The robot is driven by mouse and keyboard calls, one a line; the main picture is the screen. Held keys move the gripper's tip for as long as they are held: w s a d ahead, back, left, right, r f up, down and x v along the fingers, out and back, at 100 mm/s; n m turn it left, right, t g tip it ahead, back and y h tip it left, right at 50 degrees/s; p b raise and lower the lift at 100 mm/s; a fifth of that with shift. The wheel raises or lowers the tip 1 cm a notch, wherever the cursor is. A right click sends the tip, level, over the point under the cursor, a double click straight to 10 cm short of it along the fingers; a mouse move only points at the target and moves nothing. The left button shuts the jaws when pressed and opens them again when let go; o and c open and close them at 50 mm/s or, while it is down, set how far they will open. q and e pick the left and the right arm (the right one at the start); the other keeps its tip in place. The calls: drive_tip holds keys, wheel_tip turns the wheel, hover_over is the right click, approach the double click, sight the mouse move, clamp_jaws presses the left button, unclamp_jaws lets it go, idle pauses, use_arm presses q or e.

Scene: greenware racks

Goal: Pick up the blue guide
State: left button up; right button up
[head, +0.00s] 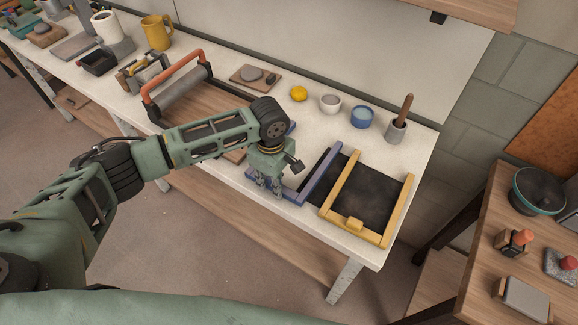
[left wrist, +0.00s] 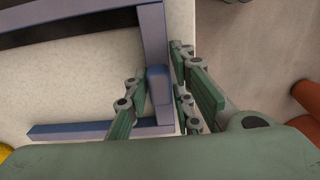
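The blue guide (head: 321,171) is a blue-violet frame lying on the white table near its front edge, left of a yellow frame. My left gripper (head: 268,188) is over the guide's front bar, pointing down. In the left wrist view, the guide (left wrist: 155,35) shows a front bar with a raised tab and two side bars. My left gripper (left wrist: 160,92) has its fingers on either side of the tab. A narrow gap shows on the left side of the tab; contact on the right side is unclear. My right gripper is not in view.
The yellow frame (head: 403,205) with a dark panel lies just to the right. A roller with an orange handle (head: 171,83) stands to the left.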

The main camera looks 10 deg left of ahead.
use_arm(q)
clamp_jaws()
